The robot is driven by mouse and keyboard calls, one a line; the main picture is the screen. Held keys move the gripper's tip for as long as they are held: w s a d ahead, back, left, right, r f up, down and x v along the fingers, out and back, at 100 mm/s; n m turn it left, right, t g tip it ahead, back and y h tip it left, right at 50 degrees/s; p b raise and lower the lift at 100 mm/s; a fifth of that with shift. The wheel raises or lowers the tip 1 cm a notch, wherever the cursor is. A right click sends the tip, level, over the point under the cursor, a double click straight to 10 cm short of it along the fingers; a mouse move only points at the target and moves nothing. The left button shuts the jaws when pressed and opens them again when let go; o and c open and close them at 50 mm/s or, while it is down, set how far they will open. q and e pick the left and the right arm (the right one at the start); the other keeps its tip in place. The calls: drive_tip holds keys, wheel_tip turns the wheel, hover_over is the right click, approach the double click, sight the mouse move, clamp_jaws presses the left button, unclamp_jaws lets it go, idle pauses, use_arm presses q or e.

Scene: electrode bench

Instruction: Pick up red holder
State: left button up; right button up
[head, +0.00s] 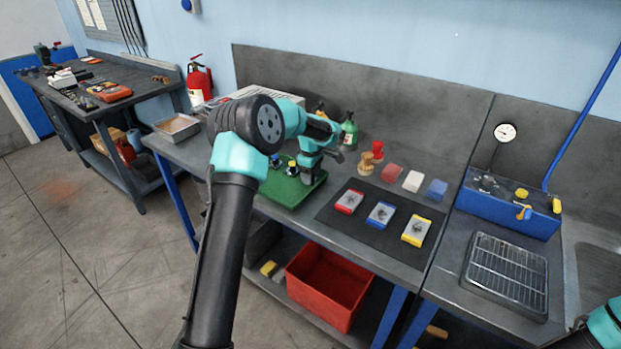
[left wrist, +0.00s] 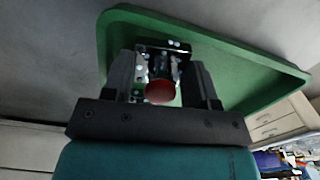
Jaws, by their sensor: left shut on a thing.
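The red holder (left wrist: 160,92) shows in the left wrist view as a dark metal piece with a round red end. My left gripper (left wrist: 165,68) is shut on it, with one finger on either side. The green tray (left wrist: 240,62) lies behind it in that view. In the head view my left gripper (head: 312,165) is over the right part of the green tray (head: 288,194). The holder is hard to make out there, and I cannot tell whether it touches the tray. Of my right arm only a piece shows at the lower right corner.
Two small holders (head: 291,167) stand on the tray's left part. A dark mat (head: 385,245) to the right bears red, blue and yellow blocks. A green bottle (head: 349,132) stands behind. A wire rack (head: 507,272) and blue box (head: 507,210) are at right.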

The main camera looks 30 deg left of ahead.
use_arm(q)
drive_tip(key=shift+r, duration=0.15)
drive_tip(key=shift+r, duration=1.4)
drive_tip(key=shift+s+r, duration=0.1)
drive_tip(key=shift+r, duration=0.2)
drive_tip(key=s+d, duration=0.2)
drive_tip(key=s, duration=0.2)
drive_tip(key=s+d+r, duration=0.1)
drive_tip(key=s+d, duration=0.2)
drive_tip(key=s, duration=0.2)
drive_tip(key=s+d, duration=0.3)
drive_tip(key=s, duration=0.1)
drive_tip(key=shift+s+d+r, duration=0.15)
drive_tip(key=shift+s, duration=0.1)
